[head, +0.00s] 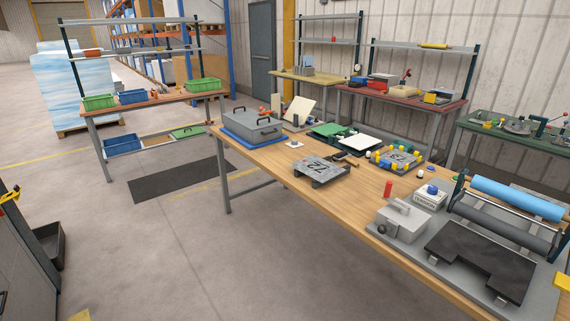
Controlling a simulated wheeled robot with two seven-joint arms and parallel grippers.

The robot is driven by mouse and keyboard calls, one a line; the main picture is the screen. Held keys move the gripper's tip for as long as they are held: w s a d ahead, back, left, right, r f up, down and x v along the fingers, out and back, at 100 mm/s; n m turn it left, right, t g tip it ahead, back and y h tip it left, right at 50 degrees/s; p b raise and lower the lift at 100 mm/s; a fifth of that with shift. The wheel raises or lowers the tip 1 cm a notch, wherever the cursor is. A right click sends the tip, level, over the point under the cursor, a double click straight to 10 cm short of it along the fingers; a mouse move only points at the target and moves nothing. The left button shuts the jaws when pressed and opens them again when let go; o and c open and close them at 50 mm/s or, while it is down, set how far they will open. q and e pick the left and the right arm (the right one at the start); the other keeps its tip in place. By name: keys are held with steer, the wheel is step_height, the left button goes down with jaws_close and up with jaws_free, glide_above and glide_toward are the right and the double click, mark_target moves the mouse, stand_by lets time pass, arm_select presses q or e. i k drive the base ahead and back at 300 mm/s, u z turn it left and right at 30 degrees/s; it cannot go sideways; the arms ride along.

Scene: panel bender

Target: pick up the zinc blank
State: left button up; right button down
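A mottled grey plate (321,169) with large dark characters lies near the middle of the wooden table. It looks like the zinc blank, but I cannot read the marking surely. It appears raised a little above the tabletop, and what bears it is mostly hidden. Neither of my grippers shows in the head view, and nothing is seen touching the plate.
The wooden table (258,156) also bears a grey lidded box (252,125) on a blue base, a white sheet (362,144), a yellow-knobbed fixture (396,158) and a roller machine (500,230) with a dark plate (480,260). Open floor (170,250) lies at the left front.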

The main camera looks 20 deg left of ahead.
mark_target(322, 170)
steer(key=u, duration=0.25)
steer(key=i, duration=1.6)
steer(key=z, duration=0.8)
